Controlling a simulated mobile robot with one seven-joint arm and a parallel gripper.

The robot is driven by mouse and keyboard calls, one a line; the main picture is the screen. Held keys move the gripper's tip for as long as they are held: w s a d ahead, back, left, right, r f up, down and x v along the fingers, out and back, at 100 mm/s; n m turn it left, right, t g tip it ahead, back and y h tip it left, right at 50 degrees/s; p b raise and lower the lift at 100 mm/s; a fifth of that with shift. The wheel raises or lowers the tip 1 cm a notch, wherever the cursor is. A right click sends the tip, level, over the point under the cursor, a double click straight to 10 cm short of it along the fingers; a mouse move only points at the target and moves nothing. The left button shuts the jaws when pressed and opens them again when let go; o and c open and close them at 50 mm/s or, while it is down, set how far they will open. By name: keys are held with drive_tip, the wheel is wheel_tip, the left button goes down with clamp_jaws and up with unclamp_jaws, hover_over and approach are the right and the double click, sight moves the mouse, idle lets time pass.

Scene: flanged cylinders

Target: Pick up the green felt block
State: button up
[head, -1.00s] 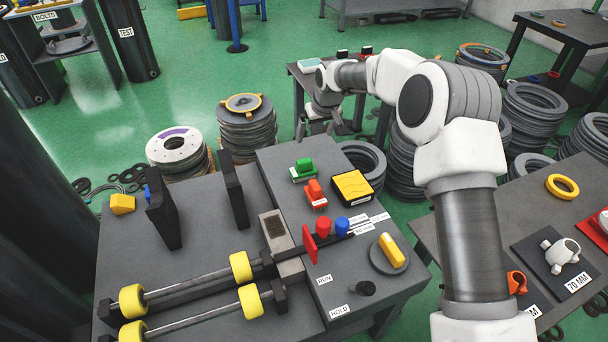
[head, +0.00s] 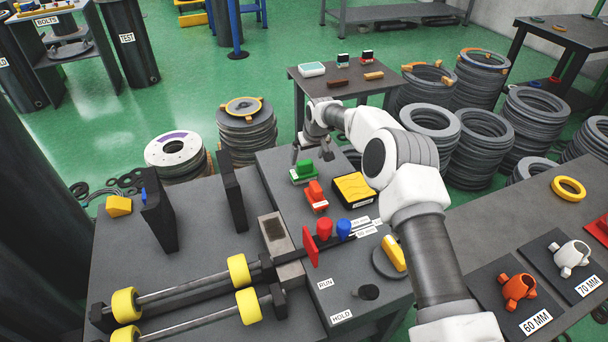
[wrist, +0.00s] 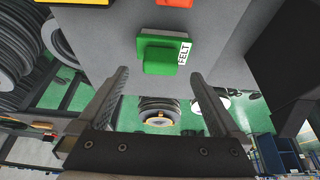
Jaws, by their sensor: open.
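The green felt block (head: 304,170) sits on the far part of the grey bench top, on a light base. In the wrist view the green block (wrist: 161,55) has a white FELT label on its right side and lies ahead of the fingers, near the middle. My gripper (head: 313,158) is just behind the block in the head view, with its fingers pointing down. In the wrist view my gripper (wrist: 165,100) is open and empty, its two fingers apart on either side below the block. I see no contact with the block.
A red block (head: 316,195) stands just in front of the green one. A yellow-topped black box (head: 354,188) is to the right. A tall black plate (head: 233,188) stands to the left. Bare bench shows left of the green block.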

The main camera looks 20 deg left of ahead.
sight(305, 162)
drive_tip(key=shift+b+x, duration=1.1)
drive_tip(key=shift+x, duration=1.4)
drive_tip(key=shift+w+a, duration=0.15)
drive_tip(key=shift+r, duration=0.1)
clamp_jaws()
wheel_tip(305, 162, up, 5)
drive_tip(key=shift+f+p, duration=0.1)
drive_tip(key=shift+p, duration=0.85)
drive_tip(key=d+r+p, duration=0.2)
drive_tip(key=d+r, duration=0.4)
drive_tip(key=d, duration=0.5)
drive_tip(key=shift+d+p, duration=0.3)
drive_tip(key=shift+d, duration=0.05)
drive_tip(key=shift+r, duration=0.1)
